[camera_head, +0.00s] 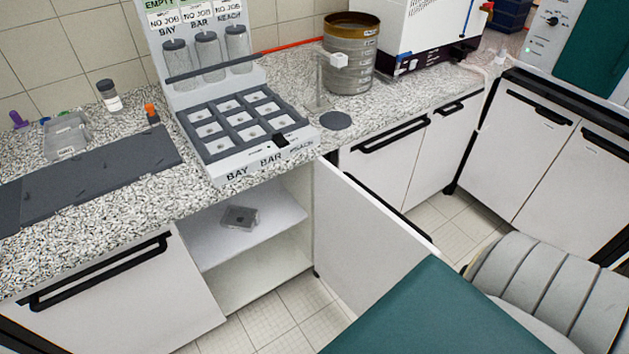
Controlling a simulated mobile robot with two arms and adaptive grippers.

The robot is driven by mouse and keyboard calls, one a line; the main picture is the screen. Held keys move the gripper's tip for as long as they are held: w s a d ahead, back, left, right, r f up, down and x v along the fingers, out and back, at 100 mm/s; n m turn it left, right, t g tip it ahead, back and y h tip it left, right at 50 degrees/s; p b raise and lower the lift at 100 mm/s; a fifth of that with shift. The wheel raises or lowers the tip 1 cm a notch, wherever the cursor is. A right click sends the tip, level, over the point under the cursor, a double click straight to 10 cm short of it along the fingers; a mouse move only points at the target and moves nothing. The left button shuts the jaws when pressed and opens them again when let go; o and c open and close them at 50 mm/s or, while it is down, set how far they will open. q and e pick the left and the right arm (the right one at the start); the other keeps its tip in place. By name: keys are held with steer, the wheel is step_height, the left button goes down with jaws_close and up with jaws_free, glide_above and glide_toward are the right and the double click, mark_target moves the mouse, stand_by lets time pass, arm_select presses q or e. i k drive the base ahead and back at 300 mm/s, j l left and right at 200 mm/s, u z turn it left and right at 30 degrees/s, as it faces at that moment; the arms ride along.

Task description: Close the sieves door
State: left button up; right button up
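The cabinet under the worktop stands open. Its white door (352,240) is swung out into the room, hinged on the right side of the opening. A dark handle strip shows along part of its upper edge. The inner shelf (275,212) is exposed and holds a small grey square object (240,217). The bottom right part of the door is hidden behind a teal panel. Neither of my grippers is in view, and nothing visible touches the door.
The speckled worktop (145,210) holds a grey rack (228,170) with jars, and a brass sieve stack (350,50). Shut cabinets stand left (120,295) and right (385,165). A teal panel (440,315) and a grey ribbed body (540,280) fill the lower right. Tiled floor shows between.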

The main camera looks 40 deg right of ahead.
mark_target(364, 246)
steer(key=l+u, duration=0.2)
steer(key=l, duration=0.2)
steer(key=k+l+u, duration=0.2)
steer(key=l, duration=0.2)
steer(key=l+u, duration=0.2)
steer(key=l, duration=0.2)
steer(key=k+l+u, duration=0.25)
steer(key=i+l, duration=0.05)
steer(key=l, duration=0.05)
